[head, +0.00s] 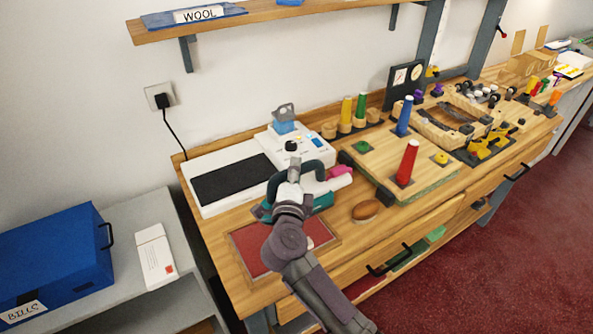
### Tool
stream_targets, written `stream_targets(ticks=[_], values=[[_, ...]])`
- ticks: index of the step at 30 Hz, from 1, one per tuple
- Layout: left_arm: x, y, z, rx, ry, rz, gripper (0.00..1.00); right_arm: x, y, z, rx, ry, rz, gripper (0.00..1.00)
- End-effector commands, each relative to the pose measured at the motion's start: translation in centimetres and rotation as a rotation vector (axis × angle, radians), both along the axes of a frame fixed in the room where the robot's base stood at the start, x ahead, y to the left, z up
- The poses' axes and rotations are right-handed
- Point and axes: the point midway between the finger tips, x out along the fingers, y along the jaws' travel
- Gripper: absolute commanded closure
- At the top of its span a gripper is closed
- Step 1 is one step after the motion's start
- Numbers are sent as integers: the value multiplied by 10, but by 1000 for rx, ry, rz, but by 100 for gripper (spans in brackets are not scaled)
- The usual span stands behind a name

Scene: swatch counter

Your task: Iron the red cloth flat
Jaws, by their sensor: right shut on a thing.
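The red cloth (249,257) lies in a shallow wooden frame at the near left of the counter; my arm covers its right part. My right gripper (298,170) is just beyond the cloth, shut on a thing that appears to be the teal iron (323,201). The iron's teal body shows on both sides of my wrist; its handle and underside are hidden. I cannot tell whether the iron touches the counter or the cloth's frame. My left gripper is not in view.
A white device with a black pad (232,184) stands behind. A brown oval block (366,210) sits right of my gripper. A board with a red cone (407,162) and a blue cone (404,116) is farther right. A blue box (55,255) stands on the left shelf.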

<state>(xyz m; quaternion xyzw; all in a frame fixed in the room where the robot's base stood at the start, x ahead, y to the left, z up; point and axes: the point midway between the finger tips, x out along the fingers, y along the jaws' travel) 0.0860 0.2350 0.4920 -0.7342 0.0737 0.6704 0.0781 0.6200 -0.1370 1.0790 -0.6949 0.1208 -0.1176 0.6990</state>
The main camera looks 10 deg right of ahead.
Motion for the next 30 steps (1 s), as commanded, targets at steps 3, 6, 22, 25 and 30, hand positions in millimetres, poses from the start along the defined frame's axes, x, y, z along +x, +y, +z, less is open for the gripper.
stream_targets(ticks=[3, 6, 22, 25, 30], values=[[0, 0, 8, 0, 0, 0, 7, 1, 1, 12, 0, -9, 0, 100], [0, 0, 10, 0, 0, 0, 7, 1, 2, 13, 1, -8, 0, 100], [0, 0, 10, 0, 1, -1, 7, 1, 2, 12, 0, -7, 0, 100], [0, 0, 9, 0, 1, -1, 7, -3, -1, 9, -1, -7, 1, 100], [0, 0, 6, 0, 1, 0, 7, -22, -14, -6, -6, -8, 10, 100]])
